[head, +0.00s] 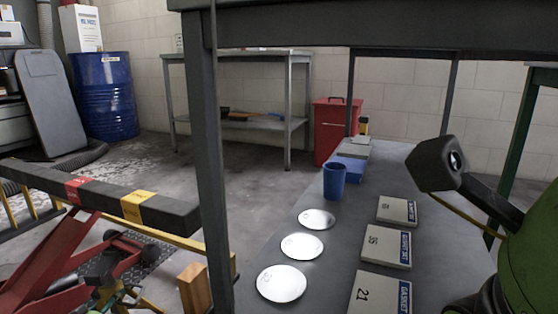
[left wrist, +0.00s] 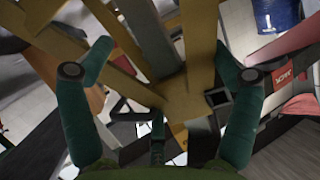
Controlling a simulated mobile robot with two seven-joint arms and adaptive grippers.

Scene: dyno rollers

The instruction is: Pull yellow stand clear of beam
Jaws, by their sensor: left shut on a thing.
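The dark beam (head: 35,178) with a red and a yellow label runs across the lower left of the head view. The yellow stand (left wrist: 200,50) fills the middle of the left wrist view as several bars meeting below the fingertips. My left gripper (left wrist: 163,48) has one green finger on each side of these bars and is shut on the stand; the exact contact is hard to see. In the head view, yellow bars and green parts show below the beam, partly hidden. My right arm (head: 535,245) stands at the right edge; its fingers are out of view.
A red jack (head: 50,265) and a wooden block (head: 194,290) are near the beam. A dark table (head: 340,235) holds white discs, boxes and a blue cup (head: 334,181). A dark post (head: 208,150) rises before it. Floor beyond the beam is open up to a blue drum (head: 103,95).

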